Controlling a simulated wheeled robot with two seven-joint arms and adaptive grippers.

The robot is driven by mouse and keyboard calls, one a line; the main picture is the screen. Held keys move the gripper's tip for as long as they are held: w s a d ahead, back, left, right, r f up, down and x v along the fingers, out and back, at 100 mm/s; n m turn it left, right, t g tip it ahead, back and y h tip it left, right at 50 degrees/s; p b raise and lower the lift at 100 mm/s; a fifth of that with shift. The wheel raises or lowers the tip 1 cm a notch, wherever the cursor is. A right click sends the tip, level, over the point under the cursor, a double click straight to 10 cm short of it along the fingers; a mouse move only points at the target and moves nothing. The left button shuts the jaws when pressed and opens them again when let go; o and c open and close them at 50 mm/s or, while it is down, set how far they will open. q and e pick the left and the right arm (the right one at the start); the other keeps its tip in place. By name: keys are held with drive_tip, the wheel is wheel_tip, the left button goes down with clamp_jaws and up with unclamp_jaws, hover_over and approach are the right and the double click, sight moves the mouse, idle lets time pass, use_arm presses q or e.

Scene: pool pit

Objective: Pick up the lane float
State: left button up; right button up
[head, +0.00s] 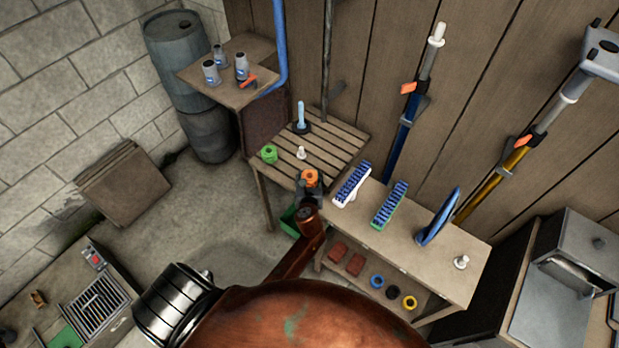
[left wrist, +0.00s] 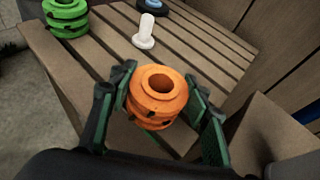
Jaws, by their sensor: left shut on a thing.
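The orange lane float (left wrist: 157,97) is a ribbed ring with a hole through its middle. In the left wrist view it sits between the two fingers of my left gripper (left wrist: 160,98), which is shut on it. In the head view the orange float (head: 310,177) shows at the tip of my left arm, at the front right corner of the slatted table (head: 322,142). A green float (left wrist: 66,17) of the same kind stands on that table; it also shows in the head view (head: 269,154). I cannot tell whether the orange float touches the slats. My right gripper is not in view.
A white peg-like piece (left wrist: 146,32) stands on the slats behind the orange float. A blue plunger-like item (head: 301,118) stands farther back.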

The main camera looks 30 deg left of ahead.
sight(309, 171)
use_arm(q)
drive_tip(key=r+p, duration=0.1)
drive_tip(key=r, duration=0.1)
drive_tip(key=r+p, duration=0.1)
drive_tip(key=r, duration=0.1)
drive_tip(key=shift+s+d, duration=0.1)
drive_tip(key=shift+s, duration=0.1)
drive_tip(key=a+r+p+v, duration=0.1)
drive_tip(key=v, duration=0.7)
drive_tip(key=a+r+p+v, duration=0.1)
drive_tip(key=p+v, duration=0.1)
drive_tip(key=v, duration=0.6)
drive_tip(key=shift+r, duration=0.35)
drive_tip(key=shift+w+p, duration=0.1)
drive_tip(key=shift+p, duration=0.3)
drive_tip(key=shift+p, duration=0.5)
drive_tip(key=shift+d+r, duration=0.1)
